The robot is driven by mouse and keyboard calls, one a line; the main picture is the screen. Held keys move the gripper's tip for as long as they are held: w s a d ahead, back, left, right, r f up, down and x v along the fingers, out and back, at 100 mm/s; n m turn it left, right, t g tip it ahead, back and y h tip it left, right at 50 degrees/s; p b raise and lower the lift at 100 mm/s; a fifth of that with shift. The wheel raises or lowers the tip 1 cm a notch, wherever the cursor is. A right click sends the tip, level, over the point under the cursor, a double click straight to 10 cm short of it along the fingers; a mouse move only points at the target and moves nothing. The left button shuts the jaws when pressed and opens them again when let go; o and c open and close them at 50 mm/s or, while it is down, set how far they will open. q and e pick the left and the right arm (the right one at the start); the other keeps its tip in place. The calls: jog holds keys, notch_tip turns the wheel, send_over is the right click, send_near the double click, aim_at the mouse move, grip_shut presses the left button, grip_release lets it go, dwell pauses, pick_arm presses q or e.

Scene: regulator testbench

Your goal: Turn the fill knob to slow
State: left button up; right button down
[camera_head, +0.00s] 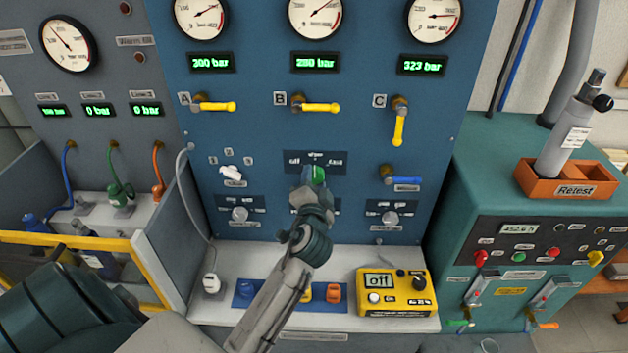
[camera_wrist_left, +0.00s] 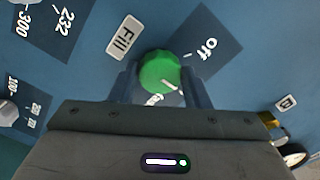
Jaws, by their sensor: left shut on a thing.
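The fill knob is green and round. It shows in the left wrist view (camera_wrist_left: 159,71) and partly in the head view (camera_head: 319,173), on the blue panel. A dark plate behind it carries "off" and, partly covered, "fast"; in the head view a label also stands above between them. My left gripper (camera_head: 317,183) is shut on the knob, one finger on each side. In the wrist view the knob's white line points to the lower right, between "off" and "fast"; the label there is hidden by a finger. My right gripper is not in view.
Yellow levers B (camera_head: 320,107) and C (camera_head: 399,128) sit above the knob, with a blue lever (camera_head: 403,180) to its right. Below, a white ledge holds a yellow meter (camera_head: 394,292) reading "off". A teal cabinet (camera_head: 500,190) stands at the right.

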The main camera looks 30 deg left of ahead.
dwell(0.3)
pick_arm(q)
jog(key=o, duration=1)
jog(key=b+v, duration=0.3)
jog(key=v, duration=0.7)
jog(key=shift+s+d+b, duration=0.2)
jog(key=shift+s+b, duration=0.1)
jog(key=shift+b, duration=0.05)
